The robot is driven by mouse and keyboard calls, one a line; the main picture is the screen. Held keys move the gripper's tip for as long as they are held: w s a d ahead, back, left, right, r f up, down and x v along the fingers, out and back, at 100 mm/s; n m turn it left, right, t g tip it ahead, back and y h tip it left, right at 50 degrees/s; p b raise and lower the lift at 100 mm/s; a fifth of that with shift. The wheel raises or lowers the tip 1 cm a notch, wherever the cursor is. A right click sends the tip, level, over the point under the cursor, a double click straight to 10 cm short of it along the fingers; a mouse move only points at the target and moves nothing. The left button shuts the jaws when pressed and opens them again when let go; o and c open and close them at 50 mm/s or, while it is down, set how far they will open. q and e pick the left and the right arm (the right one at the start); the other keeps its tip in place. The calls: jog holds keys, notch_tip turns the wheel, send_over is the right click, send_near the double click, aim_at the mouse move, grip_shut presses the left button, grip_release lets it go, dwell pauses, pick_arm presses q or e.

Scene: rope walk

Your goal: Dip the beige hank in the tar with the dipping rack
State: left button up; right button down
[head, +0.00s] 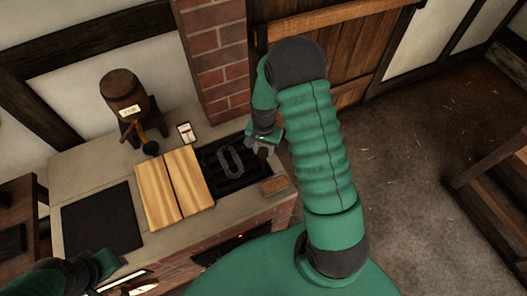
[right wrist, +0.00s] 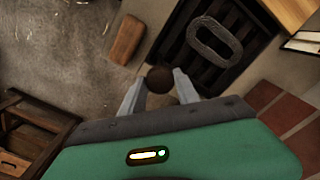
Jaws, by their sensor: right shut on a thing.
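The hank (head: 222,165) is an oval ring that looks grey rather than beige. It lies on the dark slatted dipping rack (head: 228,186) in the bench opening; the right wrist view shows the hank (right wrist: 194,36) and the rack's slats (right wrist: 176,48). I cannot tell whether it touches tar. My right gripper (head: 262,148) is at the rack's right end. In the right wrist view its fingers (right wrist: 160,88) are shut on a round dark brown knob (right wrist: 160,76). My left gripper (head: 143,281) is open and empty at the lower left, beside the bench front.
A labelled tar barrel (head: 122,88) stands on the bench at the back. Two wooden boards (head: 158,198) lie left of the rack, and a black mat (head: 97,220) beyond them. A small brown block (head: 274,186) sits at the right edge. A brick pillar (head: 220,65) rises behind.

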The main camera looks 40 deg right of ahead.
jog(key=shift+w+d+r, duration=0.15)
jog(key=shift+w, duration=0.1)
jog(key=c, duration=1.2)
grip_release()
jog(key=shift+c, duration=0.2)
jog(key=o, duration=0.3)
jog(key=shift+s, duration=0.15)
jog(key=shift+o, duration=0.2)
jog(key=shift+r, duration=0.3)
notch_tip(320, 180, up, 16)
jog(key=b, duration=0.3)
